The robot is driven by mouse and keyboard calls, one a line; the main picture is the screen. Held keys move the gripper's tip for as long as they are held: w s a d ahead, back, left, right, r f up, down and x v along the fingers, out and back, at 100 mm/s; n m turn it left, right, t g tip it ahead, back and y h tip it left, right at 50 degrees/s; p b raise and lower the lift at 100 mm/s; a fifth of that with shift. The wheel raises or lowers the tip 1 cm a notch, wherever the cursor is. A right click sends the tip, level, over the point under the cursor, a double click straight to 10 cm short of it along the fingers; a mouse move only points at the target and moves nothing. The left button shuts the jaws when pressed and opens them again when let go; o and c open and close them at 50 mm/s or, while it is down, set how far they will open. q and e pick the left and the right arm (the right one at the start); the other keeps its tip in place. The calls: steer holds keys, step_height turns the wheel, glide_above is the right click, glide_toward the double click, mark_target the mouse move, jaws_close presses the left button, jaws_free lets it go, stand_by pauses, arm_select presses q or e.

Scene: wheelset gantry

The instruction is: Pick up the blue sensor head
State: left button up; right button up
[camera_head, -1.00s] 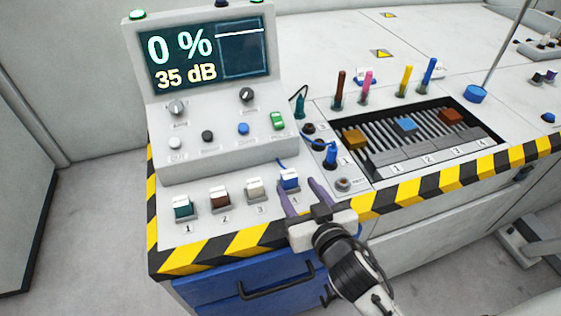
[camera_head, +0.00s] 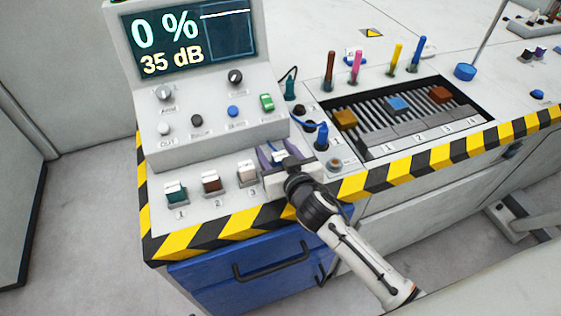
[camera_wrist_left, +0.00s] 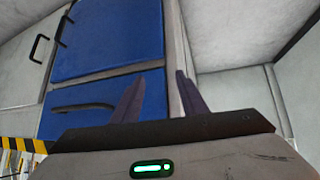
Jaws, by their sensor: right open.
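The blue sensor head (camera_head: 278,157) sits in the last holder of the row along the console's front edge, mostly hidden by my right gripper (camera_head: 279,152). That gripper is open, with its purple fingers on either side of the blue head. Whether they touch it cannot be told. My left gripper (camera_wrist_left: 160,77) shows only in the left wrist view. Its fingers are apart with nothing between them, in front of blue drawers (camera_wrist_left: 108,38).
Green (camera_head: 175,193), brown (camera_head: 211,184) and white (camera_head: 246,173) heads stand left of the blue one. The console (camera_head: 215,135) rises behind. A blue plug (camera_head: 321,137) with a cable stands close on the right. A striped edge (camera_head: 215,235) runs in front.

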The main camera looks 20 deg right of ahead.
steer(key=c, duration=1.2)
